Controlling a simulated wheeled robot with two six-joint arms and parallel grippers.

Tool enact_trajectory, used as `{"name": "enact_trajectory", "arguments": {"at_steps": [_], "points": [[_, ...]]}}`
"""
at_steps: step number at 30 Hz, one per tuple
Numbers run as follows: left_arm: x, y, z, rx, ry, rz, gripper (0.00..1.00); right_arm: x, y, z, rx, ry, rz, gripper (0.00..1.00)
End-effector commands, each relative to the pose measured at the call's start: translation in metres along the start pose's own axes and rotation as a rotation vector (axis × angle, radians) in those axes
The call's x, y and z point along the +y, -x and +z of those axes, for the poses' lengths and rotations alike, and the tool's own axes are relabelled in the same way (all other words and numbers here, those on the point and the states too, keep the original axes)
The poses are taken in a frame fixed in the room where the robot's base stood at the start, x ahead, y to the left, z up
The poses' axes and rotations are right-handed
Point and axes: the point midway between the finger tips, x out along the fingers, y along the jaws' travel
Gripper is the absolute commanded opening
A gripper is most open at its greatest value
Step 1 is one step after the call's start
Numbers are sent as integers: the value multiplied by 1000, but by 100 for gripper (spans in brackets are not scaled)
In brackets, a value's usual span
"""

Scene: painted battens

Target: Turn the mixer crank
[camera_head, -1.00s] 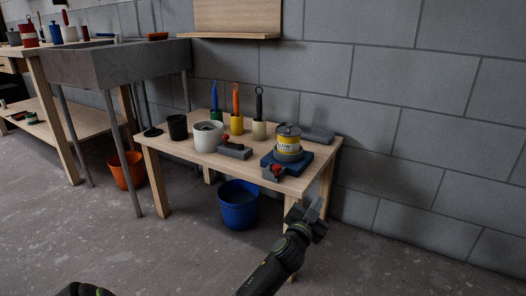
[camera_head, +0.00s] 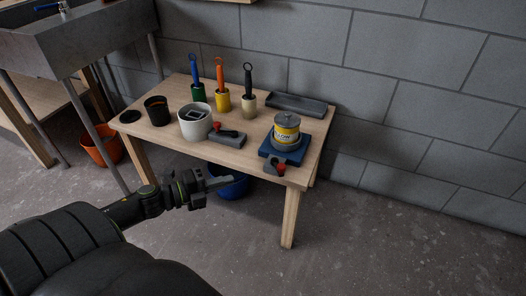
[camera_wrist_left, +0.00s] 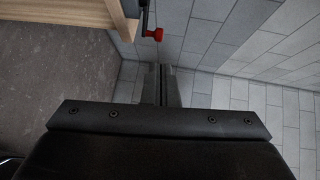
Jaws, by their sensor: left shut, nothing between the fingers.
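The mixer is a blue base (camera_head: 292,151) with a yellow-labelled grey-lidded can (camera_head: 287,130) on it, at the right end of the wooden table. Its crank has a red knob (camera_head: 281,168) at the table's front edge. My left gripper (camera_head: 228,182) is shut and empty, in front of the table and left of the crank, apart from it. In the left wrist view, a red knob (camera_wrist_left: 154,34) on a dark arm shows by the table edge, beyond the shut fingers (camera_wrist_left: 162,85). My right gripper is not in view.
On the table (camera_head: 178,94) stand a white pot (camera_head: 194,124), a grey block (camera_head: 228,141) with another red knob, a black cup (camera_head: 157,110), several handled tools and a grey tray (camera_head: 297,105). A blue bucket (camera_head: 236,186) sits below. The floor at right is clear.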

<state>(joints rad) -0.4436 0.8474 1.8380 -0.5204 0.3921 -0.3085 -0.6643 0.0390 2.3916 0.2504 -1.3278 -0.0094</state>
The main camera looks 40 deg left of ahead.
Motion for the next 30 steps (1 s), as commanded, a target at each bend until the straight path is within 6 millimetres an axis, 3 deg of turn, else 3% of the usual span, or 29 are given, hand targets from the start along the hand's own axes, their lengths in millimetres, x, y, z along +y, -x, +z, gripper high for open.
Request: {"name": "enact_trajectory", "arguments": {"at_steps": [3,11,23,30], "points": [[-2,4,-3,16,-18,10,0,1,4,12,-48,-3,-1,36],[0,-13,-4,17,-18,7,0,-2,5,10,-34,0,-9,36],[-2,-55,-3,13,-16,5,0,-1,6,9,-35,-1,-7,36],[-2,-90,-4,13,-16,5,0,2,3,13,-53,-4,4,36]]}}
